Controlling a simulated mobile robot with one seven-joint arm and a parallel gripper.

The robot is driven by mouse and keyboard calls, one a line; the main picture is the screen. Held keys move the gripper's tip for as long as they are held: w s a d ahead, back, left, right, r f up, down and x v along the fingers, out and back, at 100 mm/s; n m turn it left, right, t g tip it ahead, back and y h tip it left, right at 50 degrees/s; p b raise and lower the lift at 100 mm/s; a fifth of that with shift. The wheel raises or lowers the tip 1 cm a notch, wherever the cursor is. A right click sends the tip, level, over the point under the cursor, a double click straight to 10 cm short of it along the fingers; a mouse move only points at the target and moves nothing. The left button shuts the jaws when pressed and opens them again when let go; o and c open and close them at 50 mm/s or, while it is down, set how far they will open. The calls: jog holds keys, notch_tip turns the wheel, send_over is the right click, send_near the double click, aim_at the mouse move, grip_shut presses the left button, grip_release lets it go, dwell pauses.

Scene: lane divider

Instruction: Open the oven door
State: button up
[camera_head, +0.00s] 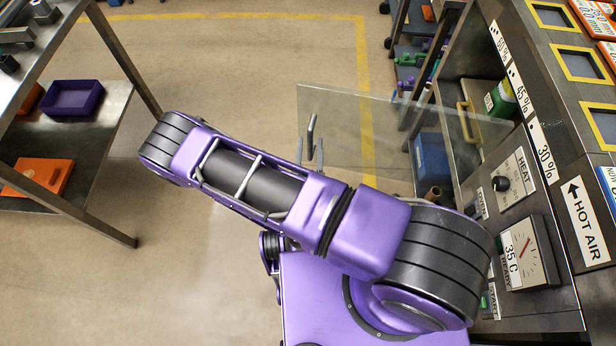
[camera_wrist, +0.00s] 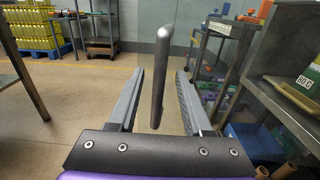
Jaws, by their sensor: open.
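The oven (camera_head: 505,215) is the metal cabinet at the right of the head view, with a heat knob and dial on its front. Its clear glass door (camera_head: 375,118) stands swung out from the front into the room, so the oven is open. The door's grey bar handle (camera_head: 310,130) is near the door's outer edge. My gripper (camera_head: 309,150) is open at this handle. In the wrist view, the handle (camera_wrist: 161,75) stands upright, slightly tilted, between the two spread fingers of my gripper (camera_wrist: 160,70). Gaps show on both sides of it.
A metal table (camera_head: 110,140) with a purple bin (camera_head: 74,98) and an orange tray (camera_head: 38,176) on its lower shelf stands at left. A blue bin (camera_head: 432,157) is behind the glass at right. Open floor (camera_head: 230,65) lies between, with a yellow line.

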jog(key=s+a, duration=0.2)
jog(key=s, duration=1.3)
jog(key=shift+s, duration=0.2)
jog(key=shift+a, duration=0.1)
